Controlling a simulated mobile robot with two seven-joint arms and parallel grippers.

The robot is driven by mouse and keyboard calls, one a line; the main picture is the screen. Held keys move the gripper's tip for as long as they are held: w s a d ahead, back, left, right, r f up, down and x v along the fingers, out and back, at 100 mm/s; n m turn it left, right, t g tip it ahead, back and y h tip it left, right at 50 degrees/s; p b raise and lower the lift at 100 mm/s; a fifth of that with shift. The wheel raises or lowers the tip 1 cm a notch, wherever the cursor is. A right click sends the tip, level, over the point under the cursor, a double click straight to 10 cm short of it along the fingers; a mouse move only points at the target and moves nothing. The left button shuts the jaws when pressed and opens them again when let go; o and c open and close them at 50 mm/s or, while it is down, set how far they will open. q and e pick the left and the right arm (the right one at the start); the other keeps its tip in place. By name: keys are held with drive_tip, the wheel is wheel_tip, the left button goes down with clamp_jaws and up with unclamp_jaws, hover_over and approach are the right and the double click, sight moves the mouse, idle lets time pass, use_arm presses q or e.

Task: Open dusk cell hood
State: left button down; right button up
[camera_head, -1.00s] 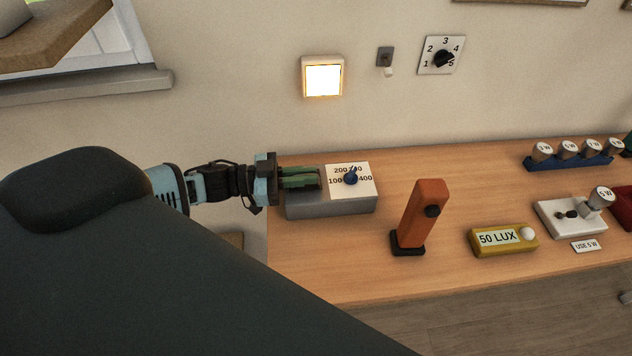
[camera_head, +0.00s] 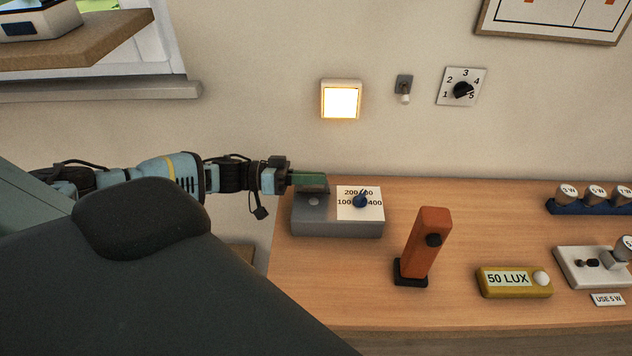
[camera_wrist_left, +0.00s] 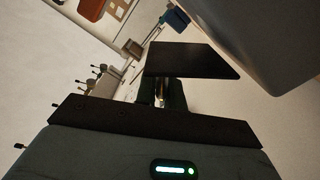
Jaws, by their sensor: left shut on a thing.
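The dusk cell is a grey box (camera_head: 335,225) on the bench with a white dial plate (camera_head: 372,208) and a blue knob (camera_head: 361,201). Its dark hood (camera_head: 313,189) is tilted up at the back left of the box, and a pale round sensor (camera_head: 314,202) shows uncovered on the top. My left gripper (camera_head: 308,178), with green fingers, is shut on the hood's edge. In the left wrist view the hood shows as a dark flat plate (camera_wrist_left: 195,60) at the fingers. My right gripper is out of view.
An orange upright tester (camera_head: 428,240) and a yellow 50 LUX meter (camera_head: 513,283) stand to the right. A lit lamp (camera_head: 341,101), a small switch (camera_head: 404,86) and a numbered dial (camera_head: 461,88) are on the wall. The bench front (camera_head: 320,290) is clear.

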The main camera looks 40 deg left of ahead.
use_arm(q)
drive_tip(key=w+n, duration=0.1)
drive_tip(key=n, duration=0.1)
drive_tip(key=w+a+n, duration=0.1)
drive_tip(key=shift+a+r+n, duration=0.2)
drive_tip(key=shift+r+n, duration=0.15)
drive_tip(key=shift+n, duration=0.05)
drive_tip(key=n, duration=0.2)
drive_tip(key=w+a+n+b, duration=0.1)
drive_tip(key=shift+w+a+f+n, duration=0.1)
drive_tip(key=shift+w+n, duration=0.1)
drive_tip(key=shift+n, duration=0.2)
drive_tip(key=shift+w+a+f+n, duration=0.2)
drive_tip(key=shift+w+n, duration=0.1)
drive_tip(key=shift+n, duration=0.4)
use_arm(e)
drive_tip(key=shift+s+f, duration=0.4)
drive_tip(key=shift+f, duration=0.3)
use_arm(q)
drive_tip(key=c, duration=1.5)
unclamp_jaws()
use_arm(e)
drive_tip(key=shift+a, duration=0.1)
use_arm(q)
drive_tip(key=shift+s+a+f, duration=0.1)
